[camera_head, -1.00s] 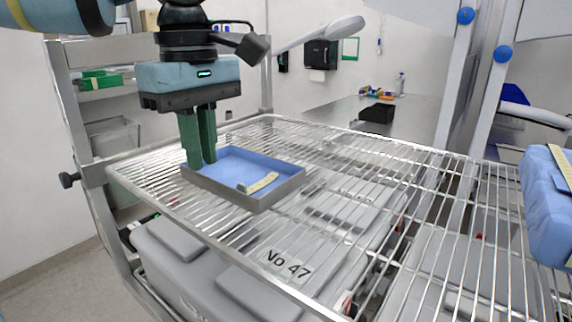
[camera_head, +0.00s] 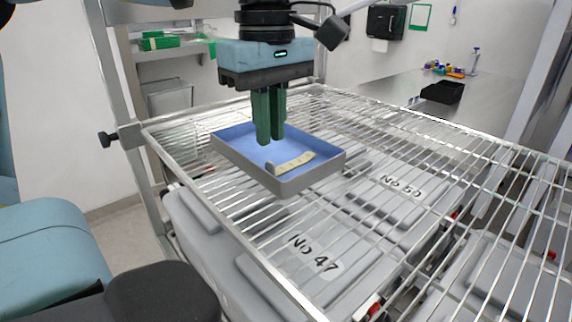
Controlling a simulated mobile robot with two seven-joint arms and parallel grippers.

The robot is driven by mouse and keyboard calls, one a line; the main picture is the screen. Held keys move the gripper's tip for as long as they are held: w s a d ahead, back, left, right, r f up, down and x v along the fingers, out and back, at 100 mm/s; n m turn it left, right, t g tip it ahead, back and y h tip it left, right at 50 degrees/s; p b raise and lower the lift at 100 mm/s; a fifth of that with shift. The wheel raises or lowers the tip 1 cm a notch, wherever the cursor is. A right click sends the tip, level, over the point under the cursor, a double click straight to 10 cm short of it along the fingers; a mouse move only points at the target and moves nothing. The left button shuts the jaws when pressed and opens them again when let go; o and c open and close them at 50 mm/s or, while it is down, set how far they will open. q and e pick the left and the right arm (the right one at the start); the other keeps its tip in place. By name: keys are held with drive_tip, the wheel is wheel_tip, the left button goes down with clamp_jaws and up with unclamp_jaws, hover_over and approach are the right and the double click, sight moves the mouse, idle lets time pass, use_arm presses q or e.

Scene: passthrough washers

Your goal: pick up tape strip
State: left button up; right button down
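The tape strip (camera_head: 296,163) is a short cream, slightly bent piece. It lies in a shallow grey tray (camera_head: 309,180) with a blue floor, near the tray's front right side. The tray sits on a wire rack shelf. My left gripper (camera_head: 270,142) points straight down with its green fingers over the tray, behind and left of the strip. It is apart from the strip. The fingers look close together and partly overlap from this angle, so the gap between them cannot be judged. My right gripper is not in view.
The wire rack (camera_head: 400,158) is clear around the tray. Grey lidded bins, one marked No 47 (camera_head: 316,254), stand below it. A black bin (camera_head: 442,92) stands on a steel table behind. A rack post (camera_head: 111,85) rises at the left.

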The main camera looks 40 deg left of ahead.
sight(270, 161)
use_arm(q)
wheel_tip(270, 161, down, 4)
drive_tip(key=shift+s+a+f, duration=0.1)
drive_tip(key=shift+f, duration=0.45)
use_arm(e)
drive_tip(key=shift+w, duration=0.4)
use_arm(q)
drive_tip(key=shift+c, duration=1)
clamp_jaws()
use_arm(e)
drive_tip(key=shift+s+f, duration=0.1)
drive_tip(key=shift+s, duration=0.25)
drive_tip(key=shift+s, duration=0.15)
use_arm(q)
drive_tip(key=shift+r, duration=0.1)
